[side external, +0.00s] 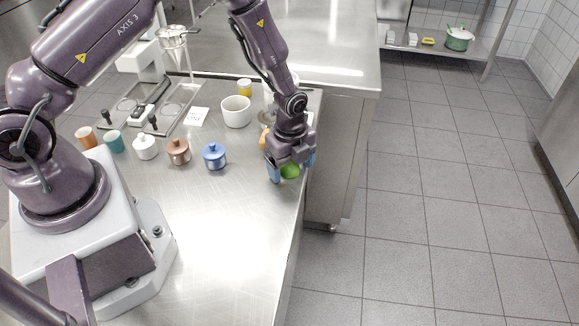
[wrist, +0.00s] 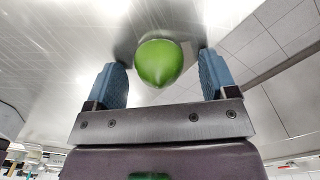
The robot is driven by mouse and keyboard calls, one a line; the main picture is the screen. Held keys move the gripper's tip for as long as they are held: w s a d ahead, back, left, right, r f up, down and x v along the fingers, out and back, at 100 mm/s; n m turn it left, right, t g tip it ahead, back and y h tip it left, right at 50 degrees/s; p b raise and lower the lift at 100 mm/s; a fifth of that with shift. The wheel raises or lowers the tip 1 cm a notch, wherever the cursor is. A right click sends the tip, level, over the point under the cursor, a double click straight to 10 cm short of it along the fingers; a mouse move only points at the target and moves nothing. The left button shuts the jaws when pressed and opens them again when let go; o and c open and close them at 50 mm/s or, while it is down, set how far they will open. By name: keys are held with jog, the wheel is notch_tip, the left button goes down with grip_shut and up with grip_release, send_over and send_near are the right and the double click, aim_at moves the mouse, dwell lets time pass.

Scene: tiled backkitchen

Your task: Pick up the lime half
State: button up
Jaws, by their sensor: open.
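The lime half (side external: 290,171) is green and sits near the right edge of the steel counter (side external: 215,235). In the wrist view the lime half (wrist: 159,63) shows its rounded, pointed green skin; no cut face is visible. My gripper (side external: 291,172) is low over the counter at the lime half. In the wrist view my gripper (wrist: 160,75) has its two blue fingers spread, one on each side of the lime half. A gap shows between each finger and the lime, so nothing is held.
A blue lidded pot (side external: 214,156), a brown pot (side external: 178,151) and a white pot (side external: 145,147) stand left of my gripper. A white bowl (side external: 236,111) and a yellow jar (side external: 244,88) stand behind. The counter's right edge drops to the tiled floor (side external: 420,200). The front counter is clear.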

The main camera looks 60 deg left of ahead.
jog(key=c, duration=0.9)
jog(key=shift+r, duration=0.15)
